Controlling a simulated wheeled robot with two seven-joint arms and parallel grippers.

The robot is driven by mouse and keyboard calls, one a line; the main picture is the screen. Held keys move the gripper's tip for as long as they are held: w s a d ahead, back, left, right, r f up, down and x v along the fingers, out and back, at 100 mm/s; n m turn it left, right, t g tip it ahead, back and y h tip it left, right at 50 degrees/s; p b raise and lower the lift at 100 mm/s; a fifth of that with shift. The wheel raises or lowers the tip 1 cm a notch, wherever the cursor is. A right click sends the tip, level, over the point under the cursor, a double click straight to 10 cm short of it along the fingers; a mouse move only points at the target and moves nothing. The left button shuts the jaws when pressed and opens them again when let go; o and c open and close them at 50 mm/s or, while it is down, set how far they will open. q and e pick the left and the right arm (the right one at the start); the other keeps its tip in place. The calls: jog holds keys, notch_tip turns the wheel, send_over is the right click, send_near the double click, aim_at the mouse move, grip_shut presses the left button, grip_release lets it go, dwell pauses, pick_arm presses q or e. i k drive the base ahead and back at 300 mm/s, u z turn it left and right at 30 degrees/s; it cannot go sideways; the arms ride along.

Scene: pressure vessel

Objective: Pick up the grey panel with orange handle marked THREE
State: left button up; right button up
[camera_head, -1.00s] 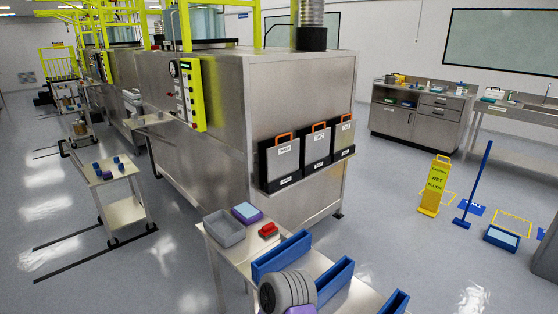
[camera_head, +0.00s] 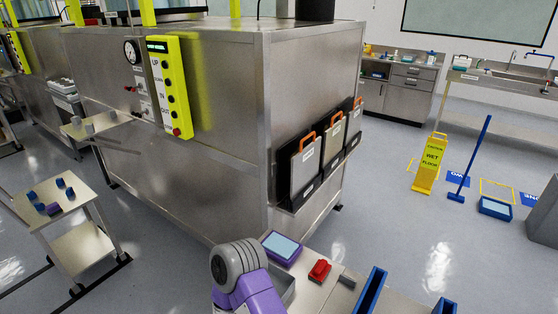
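Three grey panels with orange handles stand upright, side by side, in a black rack (camera_head: 285,206) on the right face of the steel vessel. The nearest panel (camera_head: 305,168) is at the left, the middle panel (camera_head: 333,143) is beside it, and the farthest panel (camera_head: 354,122) is at the right. Each has a small white label, too small to read here, so I cannot tell which is marked THREE. Both my grippers are out of view. A grey and purple link of my arm shows at the bottom middle, well below and apart from the panels.
A bench below the rack holds a purple-edged tray (camera_head: 282,248), a red item (camera_head: 319,270) and a blue bin (camera_head: 371,291). The vessel (camera_head: 200,150) fills the middle. A cart (camera_head: 60,212) stands left.

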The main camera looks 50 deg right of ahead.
aim_at(305, 165)
jog(key=i, duration=1.6)
jog(key=z, duration=1.55)
